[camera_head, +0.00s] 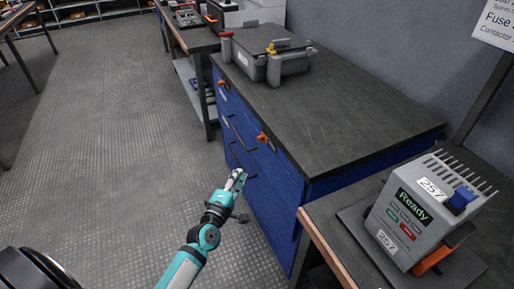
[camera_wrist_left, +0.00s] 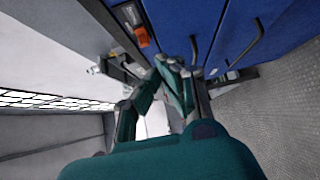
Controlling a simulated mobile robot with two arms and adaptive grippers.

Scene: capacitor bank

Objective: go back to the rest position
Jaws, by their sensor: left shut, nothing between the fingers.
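My left gripper (camera_head: 236,180) is in the head view, low in front of the blue drawer cabinet (camera_head: 288,205). Its fingers are together and hold nothing. In the left wrist view the teal fingers of the left gripper (camera_wrist_left: 168,72) close toward each other, with the blue cabinet fronts (camera_wrist_left: 225,32) beyond them. The gripper appears apart from the cabinet, though the exact gap is hard to tell. My right gripper does not show in either view.
A grey case (camera_head: 272,62) sits on the cabinet's dark top (camera_head: 340,110). A grey device marked Ready (camera_head: 425,205) stands on a bench at right. Orange latches (camera_head: 262,137) and dark handles (camera_head: 240,135) are on the cabinet front. The floor (camera_head: 100,150) at left is clear.

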